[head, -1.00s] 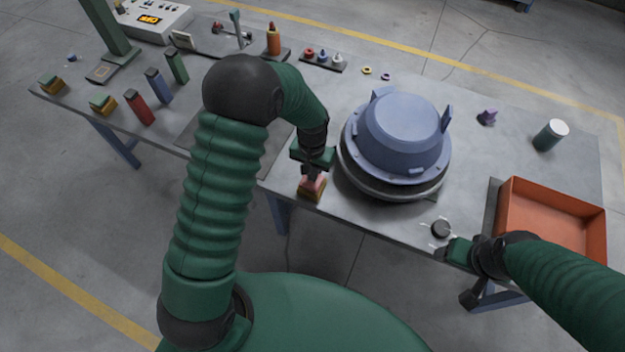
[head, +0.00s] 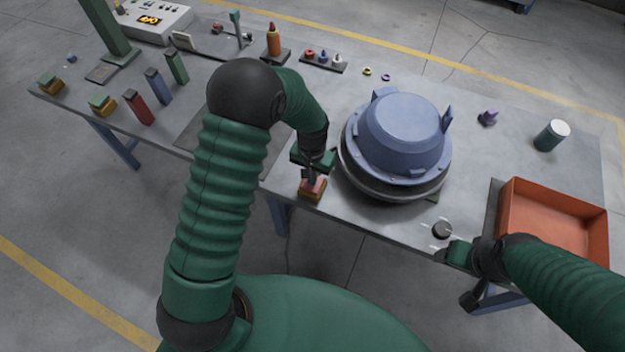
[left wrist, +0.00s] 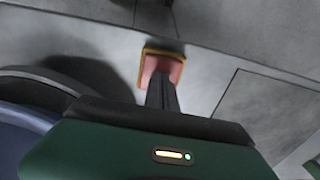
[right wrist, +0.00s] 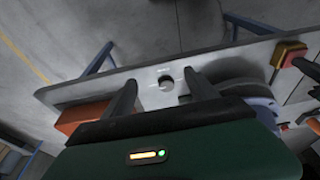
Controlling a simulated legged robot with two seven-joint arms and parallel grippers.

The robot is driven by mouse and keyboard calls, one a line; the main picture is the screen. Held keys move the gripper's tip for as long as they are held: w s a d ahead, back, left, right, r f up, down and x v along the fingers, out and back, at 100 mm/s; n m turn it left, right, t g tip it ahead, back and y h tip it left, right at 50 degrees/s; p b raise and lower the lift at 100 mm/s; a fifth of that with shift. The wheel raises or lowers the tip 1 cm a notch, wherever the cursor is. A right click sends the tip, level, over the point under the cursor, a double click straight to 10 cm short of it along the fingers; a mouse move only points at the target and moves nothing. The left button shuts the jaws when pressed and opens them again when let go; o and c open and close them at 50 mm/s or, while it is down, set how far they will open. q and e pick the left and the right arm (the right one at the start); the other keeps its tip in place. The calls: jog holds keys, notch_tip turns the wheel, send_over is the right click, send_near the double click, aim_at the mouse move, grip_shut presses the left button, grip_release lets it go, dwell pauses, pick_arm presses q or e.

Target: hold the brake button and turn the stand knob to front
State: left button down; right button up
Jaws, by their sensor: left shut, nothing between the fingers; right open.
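The brake button (head: 313,185) has a pinkish-red top on a yellow-brown base, near the table's front edge left of the stand. My left gripper (head: 311,174) is shut and empty, with its fingertips at the button's top; in the left wrist view the tips (left wrist: 160,84) overlap the red cap (left wrist: 168,66). The stand knob (head: 441,230) is a small dark disc with white marks around it. My right gripper (head: 444,252) is open just in front of it. In the right wrist view the knob (right wrist: 167,84) shows between the spread fingers, not gripped. I cannot tell its pointer direction.
A blue hood (head: 402,132) sits on the round dark stand (head: 385,190) between my grippers. An orange tray (head: 552,222) is right of the knob, close to my right arm. A green cylinder (head: 551,135) and a purple piece (head: 487,118) stand behind.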

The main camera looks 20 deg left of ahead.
pick_arm(q)
jog(key=shift+s+f, duration=0.1)
pick_arm(e)
jog(key=shift+o, duration=0.5)
jog(key=m+g, duration=0.3)
jog(key=m, duration=0.6)
send_over(444, 228)
notch_tip(444, 228, down, 6)
notch_tip(444, 228, down, 12)
jog(key=shift+r, duration=0.1)
jog(key=c, duration=1.4)
jog(key=shift+o, duration=0.2)
